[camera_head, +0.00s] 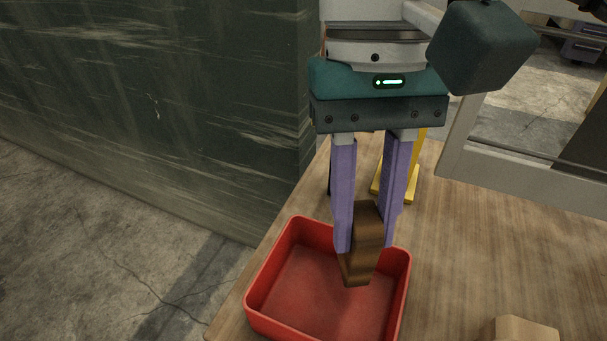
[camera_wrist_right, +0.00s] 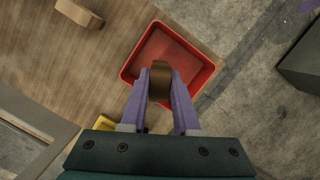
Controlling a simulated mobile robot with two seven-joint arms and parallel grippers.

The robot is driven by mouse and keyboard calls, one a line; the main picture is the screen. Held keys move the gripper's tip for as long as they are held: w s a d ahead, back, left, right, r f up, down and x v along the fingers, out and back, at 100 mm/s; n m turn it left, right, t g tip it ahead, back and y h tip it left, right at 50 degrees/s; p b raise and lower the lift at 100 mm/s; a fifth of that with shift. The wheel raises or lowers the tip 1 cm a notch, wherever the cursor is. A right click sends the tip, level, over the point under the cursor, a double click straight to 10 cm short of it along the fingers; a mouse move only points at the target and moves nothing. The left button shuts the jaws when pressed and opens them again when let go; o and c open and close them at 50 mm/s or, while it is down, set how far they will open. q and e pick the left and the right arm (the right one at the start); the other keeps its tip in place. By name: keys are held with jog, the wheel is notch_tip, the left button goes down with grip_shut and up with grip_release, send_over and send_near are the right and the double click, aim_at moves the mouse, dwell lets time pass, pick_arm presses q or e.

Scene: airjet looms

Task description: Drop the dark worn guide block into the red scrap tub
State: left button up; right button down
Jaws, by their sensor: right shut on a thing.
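The dark brown guide block (camera_head: 366,238) is held between the two purple fingers of my right gripper (camera_head: 368,240). The block hangs over the red scrap tub (camera_head: 262,278), toward its far right part in the head view. The right wrist view also shows the block (camera_wrist_right: 160,80) between the fingertips (camera_wrist_right: 160,90), with the red tub (camera_wrist_right: 135,55) beyond it. The tub's visible floor is empty. How high the block is above the floor is hard to tell. My left gripper is not in view.
The tub stands near the left edge of a wooden table (camera_head: 490,235). A light brown block (camera_head: 524,330) lies at the front right. A yellow thing (camera_head: 412,185) stands behind my fingers. A grey frame (camera_head: 540,180) is at right, and a dark green panel (camera_head: 160,100) at left.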

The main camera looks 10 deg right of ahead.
jog(key=c, duration=0.6)
grip_release()
jog(key=v, duration=1)
